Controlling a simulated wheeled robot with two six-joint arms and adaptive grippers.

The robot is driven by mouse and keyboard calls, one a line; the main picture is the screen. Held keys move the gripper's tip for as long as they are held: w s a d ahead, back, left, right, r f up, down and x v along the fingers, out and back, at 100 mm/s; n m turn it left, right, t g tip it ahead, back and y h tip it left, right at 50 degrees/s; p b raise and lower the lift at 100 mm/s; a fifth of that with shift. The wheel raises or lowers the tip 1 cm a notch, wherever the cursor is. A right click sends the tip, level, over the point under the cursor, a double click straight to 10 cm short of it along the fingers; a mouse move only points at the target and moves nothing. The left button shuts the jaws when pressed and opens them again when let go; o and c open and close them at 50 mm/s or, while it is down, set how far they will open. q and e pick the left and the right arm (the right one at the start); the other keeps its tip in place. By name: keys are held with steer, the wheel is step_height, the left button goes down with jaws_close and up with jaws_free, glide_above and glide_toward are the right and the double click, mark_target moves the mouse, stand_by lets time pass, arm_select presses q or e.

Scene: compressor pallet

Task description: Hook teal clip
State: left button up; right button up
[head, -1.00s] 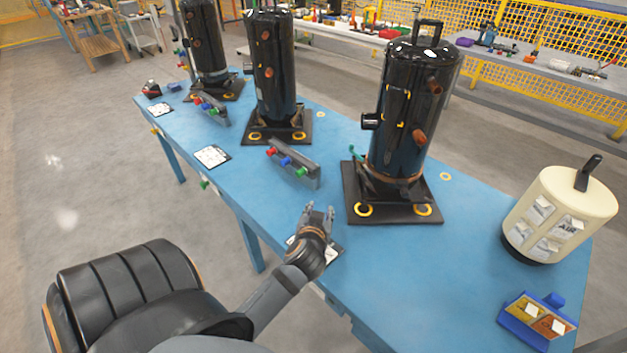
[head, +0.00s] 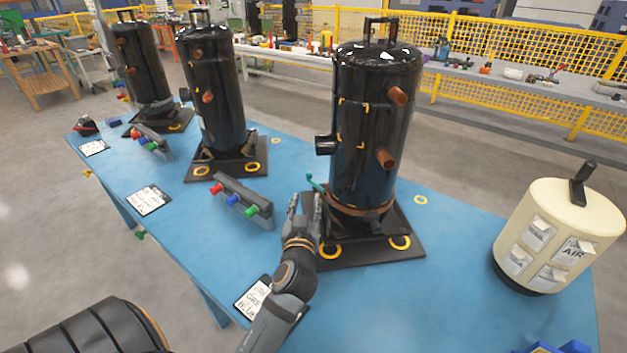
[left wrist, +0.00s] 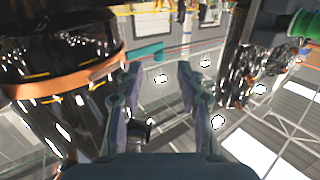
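The teal clip (head: 315,183) stands at the left side of the nearest black compressor (head: 372,130), by the brown band (head: 362,209) low on its body. In the left wrist view the teal clip (left wrist: 145,53) lies beyond the fingertips, near the left one, and the band (left wrist: 75,87) curves across the left. My left gripper (head: 304,205) is just below the clip in the head view, beside the compressor's base. Its two fingers (left wrist: 158,72) are apart with nothing between them. Whether the clip is hooked to anything is too small to tell. My right gripper is not in view.
The compressor stands on a black base plate (head: 380,252) with yellow rings. A rack with red, blue and green knobs (head: 243,200) is left of my gripper. A cream canister (head: 556,235) stands right. Two more compressors stand farther left.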

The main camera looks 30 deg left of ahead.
mark_target(309, 176)
arm_select(q)
steer(key=shift+t, duration=0.3)
steer(key=x, duration=0.3)
steer(key=r+p+x, duration=0.1)
steer(key=x, duration=0.6)
steer(key=shift+w+a+r, duration=0.1)
steer(key=shift+w+r, duration=0.05)
steer(key=shift+r, duration=0.1)
jaws_close()
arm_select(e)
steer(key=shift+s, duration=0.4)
